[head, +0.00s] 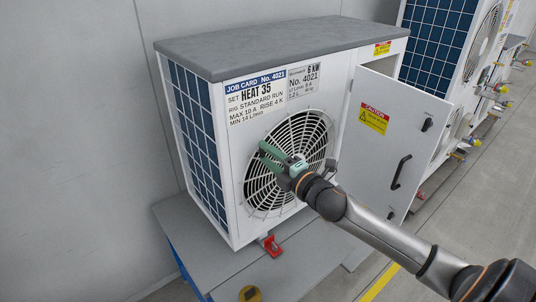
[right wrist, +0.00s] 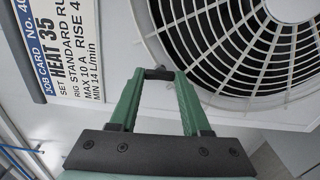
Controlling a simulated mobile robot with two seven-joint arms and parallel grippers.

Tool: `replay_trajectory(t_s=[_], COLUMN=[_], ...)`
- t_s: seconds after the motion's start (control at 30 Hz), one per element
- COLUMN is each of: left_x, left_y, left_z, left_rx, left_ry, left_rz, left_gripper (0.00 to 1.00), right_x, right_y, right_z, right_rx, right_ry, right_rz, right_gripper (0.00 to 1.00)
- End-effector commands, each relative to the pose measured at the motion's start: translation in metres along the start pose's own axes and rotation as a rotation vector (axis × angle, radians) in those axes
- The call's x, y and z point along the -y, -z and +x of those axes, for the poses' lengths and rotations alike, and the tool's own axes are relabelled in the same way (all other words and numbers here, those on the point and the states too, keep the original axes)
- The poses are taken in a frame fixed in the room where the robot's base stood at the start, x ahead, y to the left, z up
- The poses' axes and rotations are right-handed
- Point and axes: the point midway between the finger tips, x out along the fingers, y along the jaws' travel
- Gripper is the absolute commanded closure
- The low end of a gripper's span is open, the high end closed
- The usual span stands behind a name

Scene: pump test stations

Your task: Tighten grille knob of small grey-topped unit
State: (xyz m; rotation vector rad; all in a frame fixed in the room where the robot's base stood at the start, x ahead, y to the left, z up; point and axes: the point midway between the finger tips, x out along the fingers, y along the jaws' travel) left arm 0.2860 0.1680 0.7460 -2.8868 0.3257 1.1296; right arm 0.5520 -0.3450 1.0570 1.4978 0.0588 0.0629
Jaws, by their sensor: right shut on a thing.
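The small unit has a grey top (head: 270,42), a white front and a round black grille (head: 305,140), which also shows in the right wrist view (right wrist: 245,40). My right gripper (head: 263,151), with green fingers, is at the upper-left rim of the grille. In the right wrist view its fingertips (right wrist: 158,75) are shut on a small dark knob (right wrist: 158,73) by the grille rim. My left gripper is not in view.
A job card (head: 255,97) is on the front above the grille. A white door (head: 385,135) with a black handle stands open at the right. A red clamp (head: 271,245) is at the unit's foot on the grey bench (head: 200,245). Another unit (head: 440,45) stands behind right.

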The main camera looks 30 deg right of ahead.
Motion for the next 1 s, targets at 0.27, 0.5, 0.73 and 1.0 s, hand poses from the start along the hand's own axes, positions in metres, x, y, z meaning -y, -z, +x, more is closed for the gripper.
replay_trajectory(t_s=[0.27,0.5,0.73,1.0], left_x=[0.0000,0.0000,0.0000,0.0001], left_y=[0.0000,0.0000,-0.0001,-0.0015], left_z=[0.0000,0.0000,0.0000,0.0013], left_rx=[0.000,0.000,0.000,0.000], left_ry=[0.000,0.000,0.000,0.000], left_rz=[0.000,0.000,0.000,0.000], left_gripper=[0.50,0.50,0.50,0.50], right_x=[-0.0002,-0.0002,-0.0002,0.0019], right_y=[-0.0004,-0.0003,-0.0001,0.0001], right_z=[0.0001,0.0001,0.0001,-0.0089], right_rx=[0.001,0.001,0.000,0.000], right_ry=[0.000,0.000,0.000,0.002], right_rz=[0.001,0.000,0.000,0.000], right_gripper=[1.00,0.31,0.22,0.22])
